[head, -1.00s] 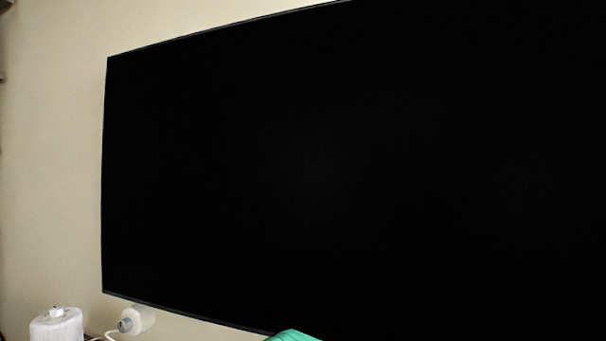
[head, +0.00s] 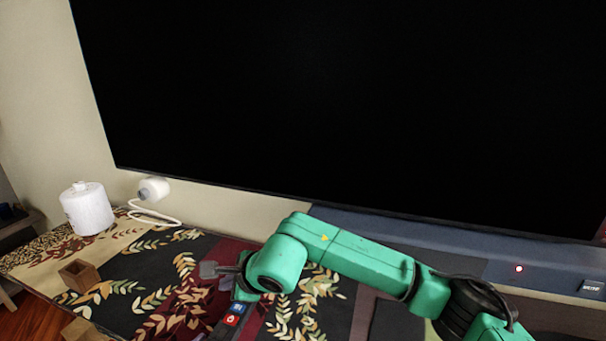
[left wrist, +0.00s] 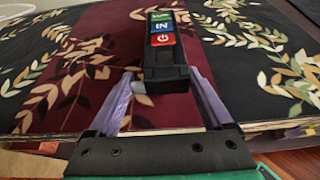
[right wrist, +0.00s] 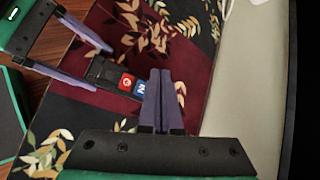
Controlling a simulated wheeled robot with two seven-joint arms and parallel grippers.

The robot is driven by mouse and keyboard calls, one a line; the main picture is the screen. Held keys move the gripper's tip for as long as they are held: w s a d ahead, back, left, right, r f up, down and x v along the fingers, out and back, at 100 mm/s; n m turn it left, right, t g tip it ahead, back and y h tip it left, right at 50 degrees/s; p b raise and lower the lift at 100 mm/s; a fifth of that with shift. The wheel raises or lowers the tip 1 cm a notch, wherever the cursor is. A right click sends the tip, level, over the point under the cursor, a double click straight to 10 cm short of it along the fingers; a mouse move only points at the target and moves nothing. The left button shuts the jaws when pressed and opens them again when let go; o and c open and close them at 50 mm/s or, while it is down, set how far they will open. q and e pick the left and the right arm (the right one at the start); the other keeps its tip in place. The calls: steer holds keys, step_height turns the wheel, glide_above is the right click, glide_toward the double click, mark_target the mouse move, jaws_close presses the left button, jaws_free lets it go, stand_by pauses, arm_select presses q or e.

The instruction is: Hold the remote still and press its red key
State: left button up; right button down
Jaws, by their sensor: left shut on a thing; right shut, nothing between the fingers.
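The dark remote shows in the left wrist view (left wrist: 166,62), with green, blue and red keys in a row. Its red key (left wrist: 163,38) is nearest my left gripper (left wrist: 162,82), which is shut on the remote's near end. In the head view the red key (head: 231,320) shows low, below my right gripper (head: 226,283). In the right wrist view my right gripper (right wrist: 160,77) is shut and empty. Its fingers hide the remote's far end, and the red key (right wrist: 126,83) is left of them, uncovered.
A patterned cloth (head: 150,268) covers the table. A white canister (head: 87,208), a plugged-in white cord (head: 155,188) and wooden blocks (head: 80,275) are at the left. A large dark screen (head: 350,110) stands behind, above a blue-grey bar (head: 560,272) with a red light.

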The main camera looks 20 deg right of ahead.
mark_target(235, 321)
step_height(235, 321, down, 8)
steer(key=shift+f, duration=0.15)
stand_by(2.0)
steer(key=shift+f, duration=0.45)
steer(key=shift+f, duration=0.25)
stand_by(0.4)
steer(key=shift+r, duration=0.75)
step_height(235, 321, up, 6)
